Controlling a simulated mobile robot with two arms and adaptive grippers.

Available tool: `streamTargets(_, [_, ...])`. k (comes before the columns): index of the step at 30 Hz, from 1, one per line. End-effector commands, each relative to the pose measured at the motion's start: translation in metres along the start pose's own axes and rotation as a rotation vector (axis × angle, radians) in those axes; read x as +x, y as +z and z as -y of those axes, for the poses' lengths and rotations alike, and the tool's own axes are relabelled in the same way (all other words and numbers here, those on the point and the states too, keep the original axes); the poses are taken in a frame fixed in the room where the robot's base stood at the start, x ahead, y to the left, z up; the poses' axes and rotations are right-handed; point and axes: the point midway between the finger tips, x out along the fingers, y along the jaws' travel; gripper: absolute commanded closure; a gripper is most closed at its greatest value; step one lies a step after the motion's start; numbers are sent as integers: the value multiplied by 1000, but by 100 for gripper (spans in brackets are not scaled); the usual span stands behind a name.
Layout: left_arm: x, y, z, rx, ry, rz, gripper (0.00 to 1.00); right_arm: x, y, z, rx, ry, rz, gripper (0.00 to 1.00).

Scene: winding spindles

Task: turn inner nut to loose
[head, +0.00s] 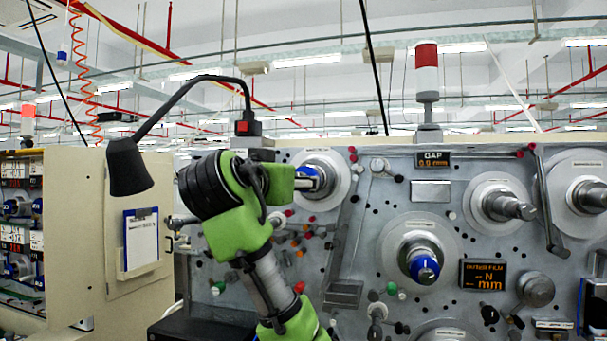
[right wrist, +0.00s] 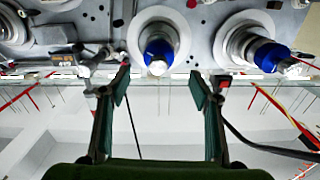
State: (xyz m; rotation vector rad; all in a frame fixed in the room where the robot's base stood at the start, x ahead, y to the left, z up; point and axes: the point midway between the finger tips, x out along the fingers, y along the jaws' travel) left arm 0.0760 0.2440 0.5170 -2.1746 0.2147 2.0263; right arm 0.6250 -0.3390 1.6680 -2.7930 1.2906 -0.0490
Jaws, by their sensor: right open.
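A spindle with a blue nut (right wrist: 160,40) and a round metal end (right wrist: 156,66) sticks out of the panel in the right wrist view, which is upside down. My right gripper (right wrist: 159,84) is open and empty. Its two green fingers stand either side of the spindle's line in the picture; I cannot tell the depth gap. In the head view my green right arm (head: 245,228) partly covers this spindle's pale disc (head: 325,165), and the fingers are not clear there. A second spindle with a blue nut (right wrist: 268,53) stands to the right in the wrist view.
The grey panel (head: 405,190) carries a lower blue-nutted spindle (head: 424,266), a grey-shafted spindle (head: 508,206), levers and coloured knobs. The GAP display (head: 433,160) is right of my arm. A beige cabinet with a clipboard (head: 141,238) stands at left.

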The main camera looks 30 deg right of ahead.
Motion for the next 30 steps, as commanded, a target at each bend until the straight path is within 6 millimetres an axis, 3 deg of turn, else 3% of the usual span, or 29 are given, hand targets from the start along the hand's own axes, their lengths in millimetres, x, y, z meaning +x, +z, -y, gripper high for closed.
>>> streamTargets(1, [-13,-2,1,0,0,-1,60,14,-6,-1,-3,5,3,43])
streamTargets(6, [-34,-10,0,-1,0,-12,60,50,-5,-1,-3,5,3,43])
streamTargets(12, [-50,-25,-6,-5,8,-32,60,82,-4,0,-2,1,1,43])
streamTargets(18, [-56,-26,-8,-4,10,-32,60,96,0,0,0,-1,1,43])
streamTargets(26, [-55,-22,-7,-2,9,-26,60,97,1,0,0,-2,1,43])
streamTargets(27, [-55,-21,-6,-2,8,-25,60,97,1,0,0,-2,1,45])
streamTargets(30, [-55,-20,-5,-1,7,-23,60,97,0,0,0,-2,1,71])
